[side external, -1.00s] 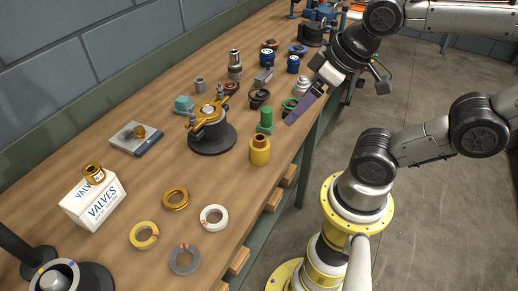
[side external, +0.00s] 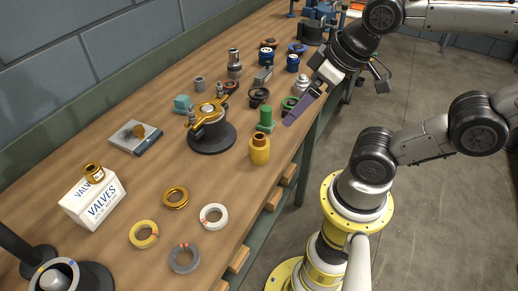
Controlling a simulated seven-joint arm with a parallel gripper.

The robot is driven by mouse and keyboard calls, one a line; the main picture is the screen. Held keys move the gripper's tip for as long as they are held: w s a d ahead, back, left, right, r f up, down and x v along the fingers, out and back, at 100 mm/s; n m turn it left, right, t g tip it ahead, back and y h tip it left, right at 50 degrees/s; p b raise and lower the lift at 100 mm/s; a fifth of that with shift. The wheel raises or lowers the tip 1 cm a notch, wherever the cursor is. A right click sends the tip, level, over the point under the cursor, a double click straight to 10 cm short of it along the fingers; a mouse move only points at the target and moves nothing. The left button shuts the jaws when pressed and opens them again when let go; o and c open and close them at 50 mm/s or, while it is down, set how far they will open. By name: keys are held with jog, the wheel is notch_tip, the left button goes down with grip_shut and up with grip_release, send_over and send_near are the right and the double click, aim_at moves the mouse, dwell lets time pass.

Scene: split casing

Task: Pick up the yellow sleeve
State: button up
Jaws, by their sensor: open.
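A yellow sleeve-like cylinder (side external: 259,151) with a narrower, open gold top stands upright near the bench's front edge, in front of the dark round fixture. My gripper (side external: 300,106) is above and to the right of it, near the bench's front edge, and clearly apart from it. The gripper is open, its purple-grey fingers pointing down and left. Nothing shows between the fingers, though one finger largely hides the other from this side.
A green stepped part (side external: 265,119) stands close behind the yellow cylinder. The dark fixture (side external: 211,137) with an orange clamp is to its left. Several loose rings, including a white ring (side external: 213,216), lie nearer the camera. A valves box (side external: 93,202) stands at left.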

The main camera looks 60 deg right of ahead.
jog(key=m+g, duration=0.5)
jog(key=m, duration=1.4)
send_over(259, 147)
jog(key=w+d, duration=0.1)
jog(key=w, duration=0.1)
notch_tip(259, 147, down, 5)
jog(key=shift+g, duration=0.3)
jog(key=f, duration=0.8)
jog(key=shift+s+d+f, duration=0.1)
jog(key=shift+s+f, duration=0.2)
jog(key=shift+f, duration=0.1)
jog(key=shift+s+d+f, duration=0.1)
jog(key=shift+s+f, duration=0.1)
jog(key=shift+f, duration=1.15)
jog(key=shift+s+f, duration=0.15)
jog(key=shift+f, duration=1.15)
grip_shut()
